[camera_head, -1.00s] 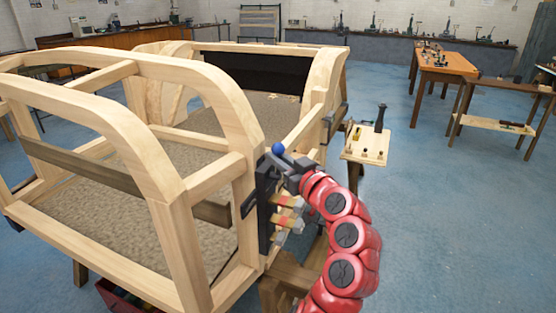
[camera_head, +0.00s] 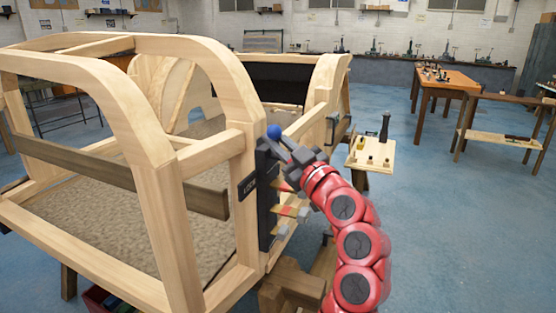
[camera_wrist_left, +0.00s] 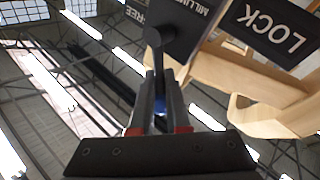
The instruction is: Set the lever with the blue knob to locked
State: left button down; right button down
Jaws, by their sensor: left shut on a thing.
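The blue knob (camera_head: 274,131) shows at the top of the dark lever panel (camera_head: 266,205) on the wooden bodyframe's corner post. My left gripper (camera_head: 284,147) is right beside the knob. In the left wrist view, the two fingers (camera_wrist_left: 160,108) are closed around the lever's knob end, and a bit of blue shows between them. The dark lever arm (camera_wrist_left: 156,60) runs from its round pivot to the fingers. A LOCK plate (camera_wrist_left: 272,28) is at the upper right, and a panel with partly hidden lettering, including FREE (camera_wrist_left: 135,12), is near the pivot. My right gripper is not in view.
The wooden bodyframe (camera_head: 222,92) fills the left, its posts close to my arm. Red-and-pale fittings (camera_head: 288,210) sit on the panel below the knob. A small board with tools (camera_head: 370,153) stands just behind. Open blue floor (camera_head: 455,220) lies to the right.

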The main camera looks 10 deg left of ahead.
pick_arm(q)
jog(key=shift+s+a+f+n+y+b, duration=0.15)
jog(key=shift+s+n+y+b, duration=0.2)
jog(key=shift+n+y+b, duration=0.5)
jog(key=c, duration=0.9)
grip_release()
jog(key=shift+s, duration=0.2)
jog(key=shift+o, duration=0.2)
jog(key=shift+w+h, duration=0.1)
jog(key=shift+h, duration=0.25)
jog(key=shift+b, duration=0.3)
jog(key=b+v, duration=0.2)
jog(key=v, duration=1.5)
jog(key=shift+f, duration=0.15)
